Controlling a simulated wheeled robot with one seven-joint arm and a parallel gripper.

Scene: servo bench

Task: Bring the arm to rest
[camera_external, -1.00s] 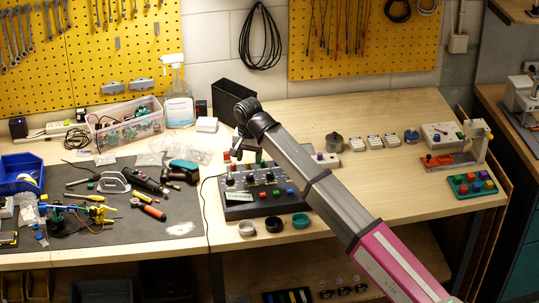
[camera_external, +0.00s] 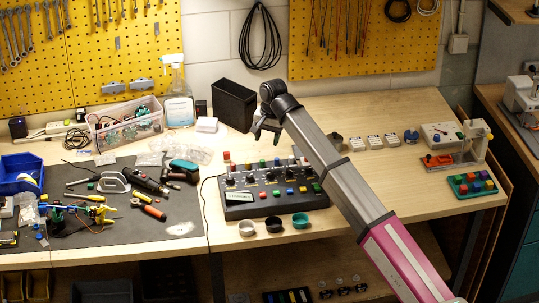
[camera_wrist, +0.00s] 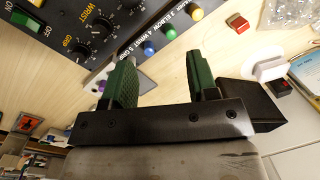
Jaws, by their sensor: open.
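My arm reaches in from the lower right in the external view, bent at the elbow. My gripper (camera_external: 262,132) hangs in the air above the back of the black control box (camera_external: 280,207), apart from it. In the wrist view my gripper (camera_wrist: 165,78) shows two green-padded fingers spread apart with nothing between them. The control box (camera_wrist: 60,12) also shows there, with knobs, coloured buttons and the labels WRIST, ELBOW and GRIP. My arm hides part of the bench to the right of the box.
A tall black bin (camera_external: 234,107) stands close behind my gripper, by the wall. Three small cups, one of them green (camera_external: 300,220), sit before the box. Tools cover the dark mat (camera_external: 110,225) at left. A colour-block tray (camera_external: 473,186) lies at right.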

